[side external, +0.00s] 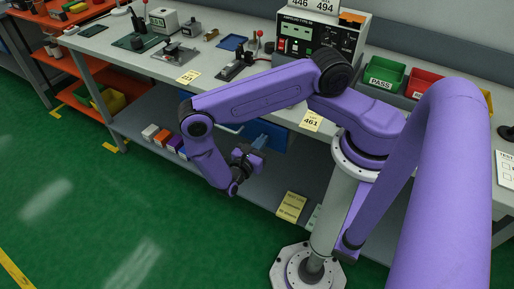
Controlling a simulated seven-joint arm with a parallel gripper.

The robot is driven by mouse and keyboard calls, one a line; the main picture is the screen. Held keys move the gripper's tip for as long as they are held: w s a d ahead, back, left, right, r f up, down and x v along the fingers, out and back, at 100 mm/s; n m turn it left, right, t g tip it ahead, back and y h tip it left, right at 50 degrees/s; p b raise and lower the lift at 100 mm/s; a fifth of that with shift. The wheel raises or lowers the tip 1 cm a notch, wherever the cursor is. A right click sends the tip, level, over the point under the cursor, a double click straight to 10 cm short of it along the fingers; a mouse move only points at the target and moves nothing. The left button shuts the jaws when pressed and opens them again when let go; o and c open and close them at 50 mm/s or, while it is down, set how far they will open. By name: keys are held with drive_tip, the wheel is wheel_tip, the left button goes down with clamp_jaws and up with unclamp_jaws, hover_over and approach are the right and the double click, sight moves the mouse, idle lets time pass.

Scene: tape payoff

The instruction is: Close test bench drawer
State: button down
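The test bench (160,77) is a grey table with a lower shelf, running across the view. Under its top, blue drawer fronts (279,138) show behind my arm. My forearm and wrist cover part of them, and I cannot tell how far any drawer stands out. My gripper (258,158) hangs below the bench top, in front of and close to the blue drawer area. It is small and dark here. I cannot tell whether its fingers are open or shut, or whether it touches a drawer.
A tester with a display (322,38), a green PASS bin (384,76) and a red bin (422,82) stand on the bench. Small boxes (151,132) and a yellow-green card (291,207) lie on the lower shelf. The green floor (80,200) in front is clear.

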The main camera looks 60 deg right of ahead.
drive_tip(key=shift+s+d, duration=0.1)
drive_tip(key=shift+d, duration=1.15)
drive_tip(key=a, duration=1.4)
drive_tip(key=w+a+r+m+g+y, duration=0.1)
drive_tip(key=a+r+m+y, duration=0.1)
drive_tip(key=a+r+y, duration=0.35)
drive_tip(key=s+d+r+m+y, duration=0.1)
drive_tip(key=s+d+r+y, duration=0.2)
drive_tip(key=s+r+y, duration=0.3)
drive_tip(key=s+d+r+m+t+y, duration=0.1)
drive_tip(key=s+r+y, duration=0.6)
drive_tip(key=r, duration=1)
drive_tip(key=shift+s+d+m, duration=0.7)
drive_tip(key=shift+s+d, duration=0.25)
